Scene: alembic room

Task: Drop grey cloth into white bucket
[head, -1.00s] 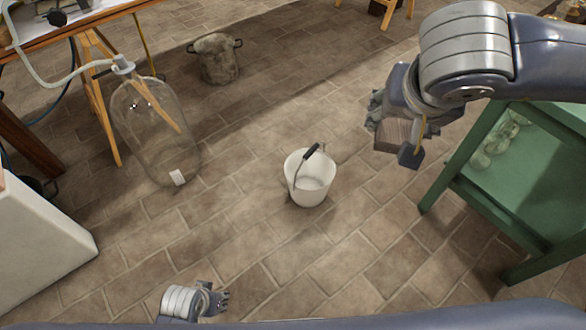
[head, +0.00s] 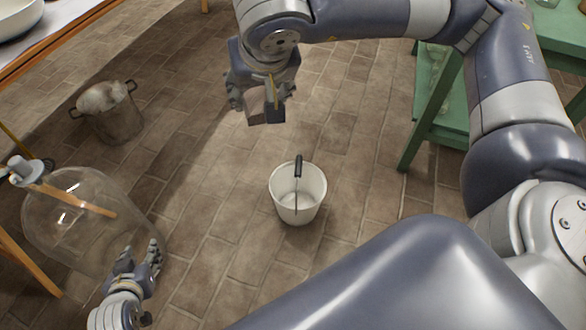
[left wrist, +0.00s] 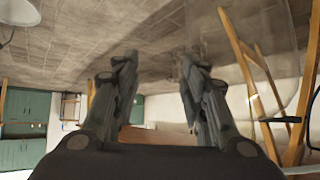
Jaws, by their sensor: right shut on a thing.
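The white bucket (head: 298,214) stands upright on the tiled floor near the middle of the head view. Its inside looks empty, and its handle with a black grip is raised. My right gripper (head: 264,110) is above and beyond the bucket in the head view, slightly left of it. It is shut on the grey cloth (head: 255,104), a small grey-brown piece partly hidden by the fingers. My left gripper (head: 142,258) is low at the left, open and empty. Its spread fingers also show in the left wrist view (left wrist: 160,85).
A large glass jar (head: 62,228) is at the left, close to my left gripper. A metal pot (head: 112,122) stands behind it. A green table (head: 412,142) is at the right. A wooden-edged table (head: 62,50) is at the upper left. Floor around the bucket is clear.

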